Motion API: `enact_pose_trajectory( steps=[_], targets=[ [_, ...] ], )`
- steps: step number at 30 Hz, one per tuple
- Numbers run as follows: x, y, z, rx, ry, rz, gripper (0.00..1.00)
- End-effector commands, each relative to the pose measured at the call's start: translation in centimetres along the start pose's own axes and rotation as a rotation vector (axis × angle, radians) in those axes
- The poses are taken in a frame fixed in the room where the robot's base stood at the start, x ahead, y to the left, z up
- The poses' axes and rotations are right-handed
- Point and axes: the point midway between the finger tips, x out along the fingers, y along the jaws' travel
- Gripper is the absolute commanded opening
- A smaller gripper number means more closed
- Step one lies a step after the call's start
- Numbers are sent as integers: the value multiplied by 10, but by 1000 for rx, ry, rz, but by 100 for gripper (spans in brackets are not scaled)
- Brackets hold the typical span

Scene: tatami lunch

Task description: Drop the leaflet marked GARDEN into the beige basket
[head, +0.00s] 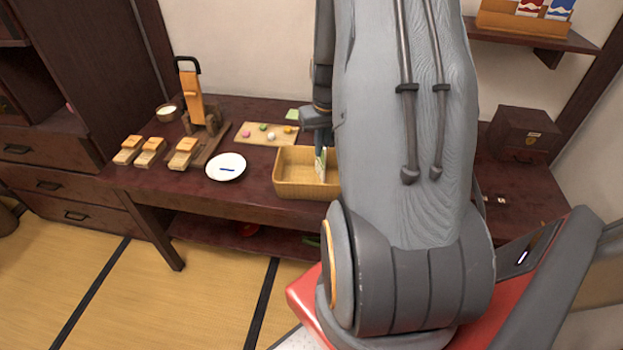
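The beige basket (293,188) stands on the dark wooden table, its right part hidden behind my arm. My gripper (321,148) points down over the basket. A thin upright leaflet (321,165), pale with green, is between its fingertips, and the fingers look shut on it. The leaflet's lower part overlaps the basket's inside in the picture; I cannot tell whether it touches the bottom. Its lettering is too small to read.
A white plate (226,167) with a blue mark lies left of the basket. A board (266,133) with small colored sweets lies behind. Wooden blocks (150,152) and a wooden stand (193,100) are at the left. A dark box (520,135) stands at the right, under a wall shelf (530,38).

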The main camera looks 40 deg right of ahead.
Motion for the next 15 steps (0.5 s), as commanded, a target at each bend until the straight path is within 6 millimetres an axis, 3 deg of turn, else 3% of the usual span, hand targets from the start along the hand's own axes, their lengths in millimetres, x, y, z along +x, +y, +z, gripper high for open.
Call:
enact_pose_trajectory(
  steps=[4,9,15],
  targets=[
    [-1,0,0,0,0,0,0],
    [-1,0,0,-1,0,0,26],
    [-1,0,0,-1,0,0,26]
  ],
)
